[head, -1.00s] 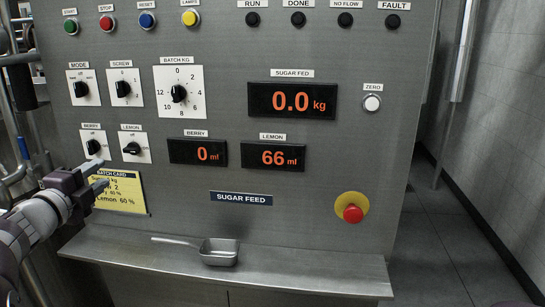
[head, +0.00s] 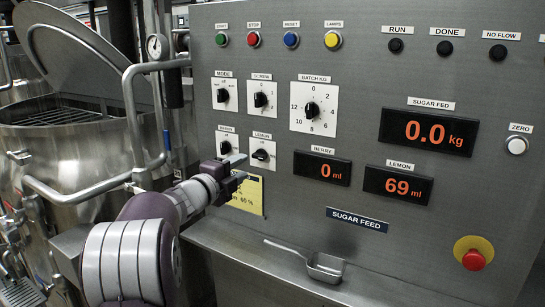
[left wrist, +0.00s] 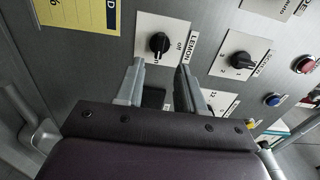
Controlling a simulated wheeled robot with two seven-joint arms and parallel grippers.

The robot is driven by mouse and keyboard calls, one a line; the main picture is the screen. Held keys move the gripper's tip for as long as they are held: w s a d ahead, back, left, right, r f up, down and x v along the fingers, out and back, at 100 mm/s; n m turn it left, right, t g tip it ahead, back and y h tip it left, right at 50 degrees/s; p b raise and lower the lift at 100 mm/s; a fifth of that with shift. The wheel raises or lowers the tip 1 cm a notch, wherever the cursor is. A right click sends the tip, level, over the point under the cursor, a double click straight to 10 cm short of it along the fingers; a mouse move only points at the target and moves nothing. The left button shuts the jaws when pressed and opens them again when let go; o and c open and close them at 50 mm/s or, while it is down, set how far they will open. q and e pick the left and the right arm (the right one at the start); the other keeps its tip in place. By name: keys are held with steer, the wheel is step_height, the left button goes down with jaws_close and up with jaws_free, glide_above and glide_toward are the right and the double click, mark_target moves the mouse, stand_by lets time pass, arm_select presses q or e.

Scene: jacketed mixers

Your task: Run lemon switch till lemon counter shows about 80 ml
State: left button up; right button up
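The lemon switch (head: 261,154) is a black knob on a white plate on the grey panel. It also shows in the left wrist view (left wrist: 160,43), just beyond my fingertips. The lemon counter (head: 397,186) reads 69 ml in orange digits. My left gripper (head: 241,169) is just left of and below the lemon switch. In the left wrist view its two fingers (left wrist: 160,78) stand apart with nothing held between them, and the knob appears clear of them. My right gripper is in neither view.
The berry switch (head: 225,148) sits left of the lemon switch, with the screw switch (head: 260,100) above. The yellow batch card (head: 250,196) is partly hidden behind my gripper. A metal scoop (head: 325,267) lies on the ledge. A steel vessel with pipes (head: 60,165) stands left.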

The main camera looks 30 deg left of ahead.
mark_target(257, 157)
arm_select(q)
steer(key=w, duration=0.2)
steer(key=w+p, duration=0.1)
steer(key=w, duration=0.5)
steer(key=shift+d, duration=0.3)
jaws_close()
